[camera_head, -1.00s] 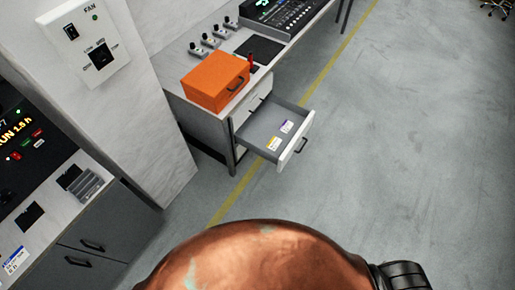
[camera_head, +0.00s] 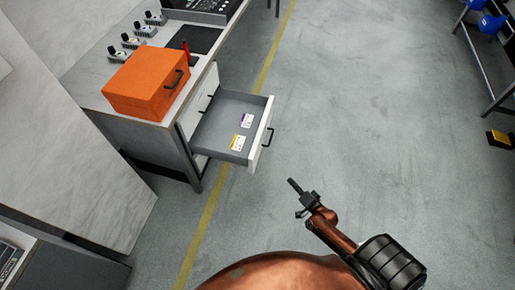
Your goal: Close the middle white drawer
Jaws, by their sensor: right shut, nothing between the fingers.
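The middle white drawer (camera_head: 262,134) is pulled well out of the desk's right side. My left gripper is not in view.
An orange box (camera_head: 146,84) sits on the desk top (camera_head: 88,92) above the drawer. Open grey floor (camera_head: 370,130) lies right of the drawer. A rack with blue bins (camera_head: 490,25) is at the far right.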

